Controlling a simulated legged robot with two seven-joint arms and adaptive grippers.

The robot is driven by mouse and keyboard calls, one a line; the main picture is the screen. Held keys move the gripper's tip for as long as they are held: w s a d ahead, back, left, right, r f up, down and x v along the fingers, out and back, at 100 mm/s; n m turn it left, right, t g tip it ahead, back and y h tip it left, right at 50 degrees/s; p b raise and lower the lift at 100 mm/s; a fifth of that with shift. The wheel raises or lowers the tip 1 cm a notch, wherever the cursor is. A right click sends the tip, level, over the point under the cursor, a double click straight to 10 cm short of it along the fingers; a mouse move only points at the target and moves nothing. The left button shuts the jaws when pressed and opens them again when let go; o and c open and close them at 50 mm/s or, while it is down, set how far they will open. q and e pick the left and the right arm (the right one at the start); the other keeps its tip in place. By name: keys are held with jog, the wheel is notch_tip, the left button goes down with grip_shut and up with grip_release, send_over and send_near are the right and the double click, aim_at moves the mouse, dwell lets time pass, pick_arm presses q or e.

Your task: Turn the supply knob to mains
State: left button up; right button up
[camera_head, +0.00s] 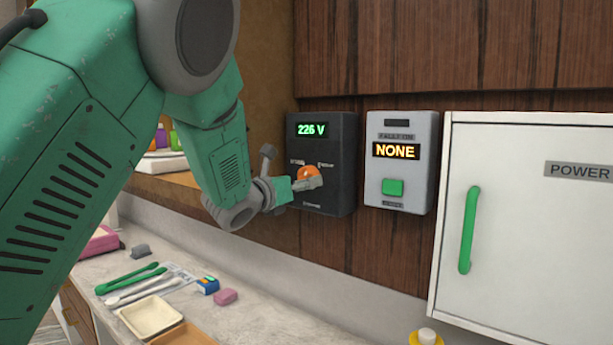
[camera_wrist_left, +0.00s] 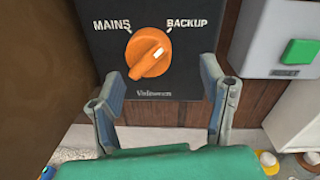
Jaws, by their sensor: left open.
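The orange supply knob (camera_head: 309,172) is on a black panel (camera_head: 335,188) on the wood wall. My left gripper (camera_head: 303,184) is close in front of the knob. In the left wrist view the left gripper (camera_wrist_left: 163,75) is open, its fingers spread to either side and slightly below the knob. My right gripper is in neither view.
The panel's display (camera_head: 312,129) reads about 226 V. A grey box (camera_head: 423,170) beside it shows NONE above a green button (camera_head: 392,187). A white cabinet (camera_head: 540,235) with a green handle (camera_head: 468,230) is at right. Tongs (camera_head: 131,277) and trays (camera_head: 151,317) lie on the counter below.

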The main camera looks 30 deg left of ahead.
aim_at(302, 178)
pick_arm(q)
jog(key=shift+w+d+r+p, duration=0.15)
jog(key=shift+w+r+p, duration=0.15)
jog(key=shift+w, duration=0.3)
jog(key=shift+w+d+r+p, duration=0.15)
jog(key=shift+w+r, duration=0.1)
jog(key=shift+w, duration=0.3)
jog(key=a, duration=0.1)
jog(key=w+a+f, duration=0.1)
jog(key=w+a, duration=0.1)
jog(key=shift+a+f, duration=0.3)
jog(key=shift+f, duration=0.1)
jog(key=shift+d+r, duration=0.1)
jog(key=shift+d, duration=0.25)
jog(key=shift+c, duration=0.3)
jog(key=shift+s+d+r, duration=0.2)
jog(key=shift+d+r, duration=0.05)
jog(key=shift+d, duration=0.25)
jog(key=shift+s+d+r, duration=0.15)
jog(key=shift+d+r, duration=0.05)
jog(key=shift+d, duration=0.3)
jog(key=c, duration=1.1)
jog(key=shift+a, duration=0.45)
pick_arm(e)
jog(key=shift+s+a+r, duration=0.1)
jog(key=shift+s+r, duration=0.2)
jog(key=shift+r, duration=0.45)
pick_arm(q)
jog(key=shift+d, duration=0.1)
